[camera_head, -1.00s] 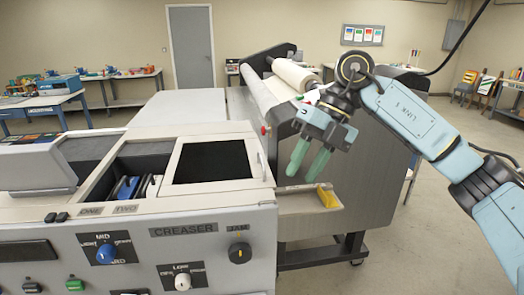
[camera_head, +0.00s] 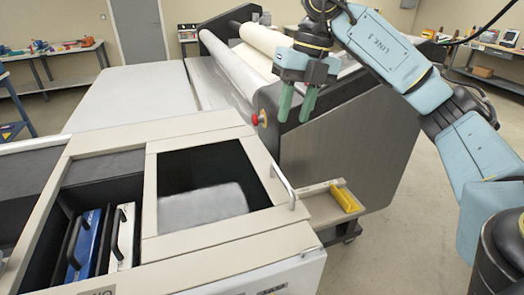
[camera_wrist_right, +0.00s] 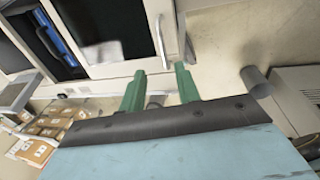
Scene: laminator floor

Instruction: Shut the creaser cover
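The creaser's pale framed cover (camera_head: 200,243) shows on the machine top in the head view, with a dark window. A lighter patch (camera_head: 203,207) shows in the window; I cannot tell whether it is a reflection or something inside. The cover looks nearly flat; I cannot tell if it is fully seated. Its bar handle (camera_head: 283,187) is on its right edge, and the handle also shows in the wrist view (camera_wrist_right: 161,42). My right gripper (camera_head: 297,117) has two green fingers apart with nothing between them. It is beyond the handle, not touching it. My left gripper is out of view.
Left of the cover, an open bay holds a blue cassette (camera_head: 84,245) and a white cassette (camera_head: 122,237). A side tray with a yellow block (camera_head: 345,199) juts out at right. Behind stand a large roller unit (camera_head: 340,140) and a red button (camera_head: 255,119). Floor is free at right.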

